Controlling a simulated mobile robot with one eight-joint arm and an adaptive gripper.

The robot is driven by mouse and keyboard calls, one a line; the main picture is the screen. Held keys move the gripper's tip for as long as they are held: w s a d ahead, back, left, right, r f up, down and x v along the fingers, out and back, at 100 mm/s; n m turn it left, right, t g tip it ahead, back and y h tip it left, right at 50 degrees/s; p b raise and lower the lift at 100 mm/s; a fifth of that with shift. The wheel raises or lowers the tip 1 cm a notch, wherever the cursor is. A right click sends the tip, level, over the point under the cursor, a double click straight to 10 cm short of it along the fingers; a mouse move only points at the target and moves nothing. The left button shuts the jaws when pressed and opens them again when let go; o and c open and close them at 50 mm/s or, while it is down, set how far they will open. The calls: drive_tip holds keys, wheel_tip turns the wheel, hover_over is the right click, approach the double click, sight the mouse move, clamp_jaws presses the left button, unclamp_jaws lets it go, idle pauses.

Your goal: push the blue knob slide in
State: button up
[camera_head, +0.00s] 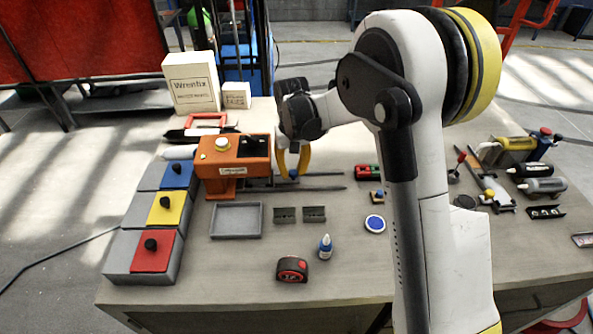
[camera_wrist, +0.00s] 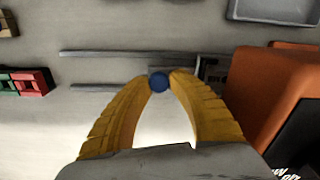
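The blue knob (camera_wrist: 159,82) sits between the two yellow fingertips of my gripper (camera_wrist: 160,76) in the wrist view. The tips appear to touch it on both sides. In the head view my gripper (camera_head: 293,176) points down at the knob, which shows small and blue between the fingers. A dark bracket (camera_wrist: 213,70) stands at the rails' end near the orange housing (camera_head: 236,160). The slide's body under the knob is mostly hidden by the fingers.
The orange housing stands close to one finger. A grey tray (camera_head: 236,219), two dark blocks, a tape measure (camera_head: 292,269) and a glue bottle (camera_head: 326,247) lie in front. A red and green block (camera_head: 368,172) is to the right. The front table edge is mostly clear.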

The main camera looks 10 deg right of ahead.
drive_tip(key=o, duration=0.4)
drive_tip(key=shift+w+a, duration=0.1)
drive_tip(key=shift+a, duration=0.2)
drive_tip(key=shift+c, duration=0.2)
drive_tip(key=shift+d, duration=0.1)
wheel_tip(320, 180, up, 12)
